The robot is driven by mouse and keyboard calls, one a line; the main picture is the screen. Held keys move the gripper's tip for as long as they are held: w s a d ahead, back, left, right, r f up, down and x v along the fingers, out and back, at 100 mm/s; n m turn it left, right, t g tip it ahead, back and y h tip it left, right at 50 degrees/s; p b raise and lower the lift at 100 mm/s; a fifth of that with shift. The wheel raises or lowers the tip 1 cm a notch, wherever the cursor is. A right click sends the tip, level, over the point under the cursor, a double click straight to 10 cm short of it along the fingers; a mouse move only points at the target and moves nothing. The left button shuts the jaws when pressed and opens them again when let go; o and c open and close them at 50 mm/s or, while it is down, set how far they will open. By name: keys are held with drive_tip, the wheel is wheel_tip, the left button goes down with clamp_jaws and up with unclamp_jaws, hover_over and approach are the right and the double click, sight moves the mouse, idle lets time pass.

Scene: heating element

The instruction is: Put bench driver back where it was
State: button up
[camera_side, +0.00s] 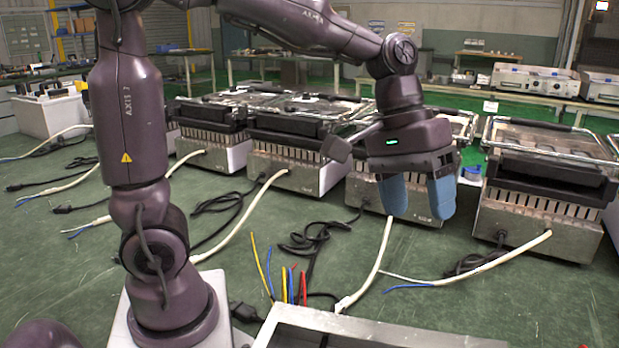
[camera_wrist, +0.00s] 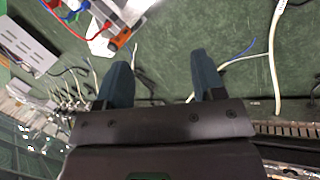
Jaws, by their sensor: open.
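My gripper (camera_side: 417,213) is open and empty, with two blue fingers pointing down. In the side view it hangs in front of the row of grills, above the green bench. In the wrist view its fingertips (camera_wrist: 160,60) are spread, with green bench and cables between and beyond them. A small orange and black object (camera_wrist: 121,39) lies beyond the left finger, beside a light metal casing; it may be the bench driver, but I cannot tell for sure. No driver is clearly visible in the side view.
An open metal casing (camera_side: 370,335) stands at the front edge, with coloured wires (camera_side: 285,285) behind it. Several metal grills (camera_side: 545,185) line the back of the bench. White cables (camera_side: 375,265) and black cords (camera_side: 305,240) cross the surface. The right front is mostly clear.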

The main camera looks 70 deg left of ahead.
drive_tip(key=s+a+m+t+y, duration=0.4)
drive_tip(key=s+a, duration=0.3)
drive_tip(key=s, duration=0.5)
drive_tip(key=shift+s+a+r+m, duration=0.15)
drive_tip(key=shift+a+r+m, duration=0.15)
drive_tip(key=shift+r, duration=0.1)
drive_tip(key=shift+c, duration=0.4)
idle(1.2)
